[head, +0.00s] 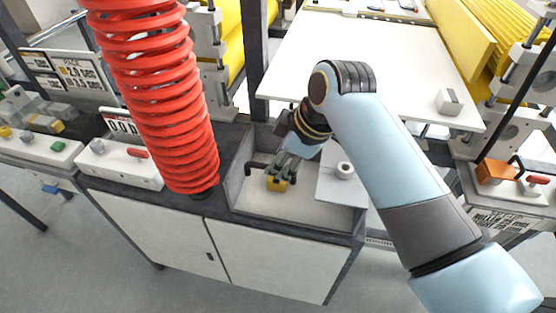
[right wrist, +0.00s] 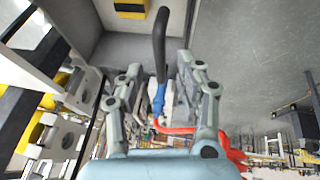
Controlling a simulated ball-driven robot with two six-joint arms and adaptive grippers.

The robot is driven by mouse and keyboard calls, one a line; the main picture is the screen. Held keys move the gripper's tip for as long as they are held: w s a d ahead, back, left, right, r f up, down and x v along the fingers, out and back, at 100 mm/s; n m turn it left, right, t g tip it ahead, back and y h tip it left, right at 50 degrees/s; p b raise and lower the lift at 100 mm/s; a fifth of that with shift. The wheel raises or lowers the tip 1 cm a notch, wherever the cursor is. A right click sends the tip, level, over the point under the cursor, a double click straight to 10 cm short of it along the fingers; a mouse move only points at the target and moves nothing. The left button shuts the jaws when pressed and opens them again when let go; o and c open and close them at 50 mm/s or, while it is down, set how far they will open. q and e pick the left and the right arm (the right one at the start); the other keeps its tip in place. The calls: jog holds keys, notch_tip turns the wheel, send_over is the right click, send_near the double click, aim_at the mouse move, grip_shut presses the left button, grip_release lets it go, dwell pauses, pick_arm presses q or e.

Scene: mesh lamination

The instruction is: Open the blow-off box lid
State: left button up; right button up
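The blow-off box (head: 300,210) is a grey-walled bay on top of the white cabinet, seen from above in the head view. A dark bent handle (head: 252,167) shows at its left side. I cannot tell which part is the lid. My left gripper is out of view.
A red coiled hose (head: 160,100) hangs close on the left. A white control panel (head: 120,163) stands left of the bay. A white table (head: 350,60) lies behind.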

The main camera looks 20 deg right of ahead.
jog(key=shift+x, duration=1.2)
grip_shut()
